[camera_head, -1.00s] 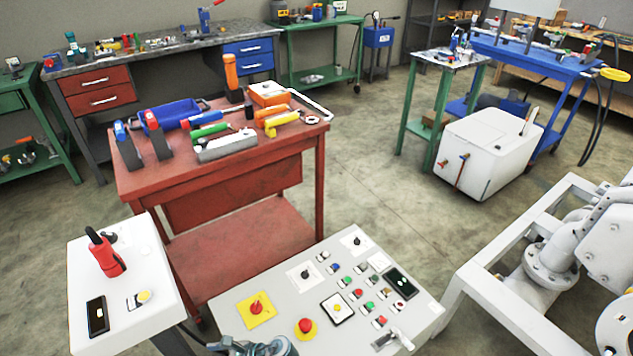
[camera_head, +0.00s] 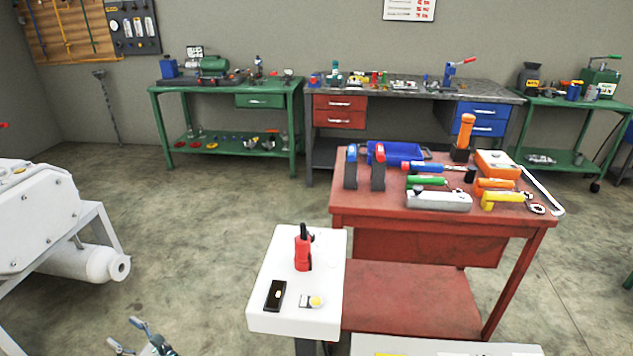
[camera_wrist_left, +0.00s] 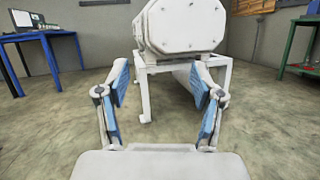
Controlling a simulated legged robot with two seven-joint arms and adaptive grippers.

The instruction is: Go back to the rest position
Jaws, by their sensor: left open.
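My left gripper (camera_head: 138,338) shows at the bottom edge of the head view, left of the white pedestal, over bare floor. In the left wrist view its two blue-padded fingers (camera_wrist_left: 163,100) stand wide apart with nothing between them. Beyond them is a white machine on a frame (camera_wrist_left: 185,28), which also shows at the left of the head view (camera_head: 50,215). It is apart from the fingers. My right gripper is not in view.
A white pedestal (camera_head: 262,318) carries a red-handled device (camera_head: 302,250). Behind it stands a red tool table (camera_head: 400,212) with several tools. Green benches (camera_head: 270,88) and a grey workbench line the back wall. The floor at left centre is clear.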

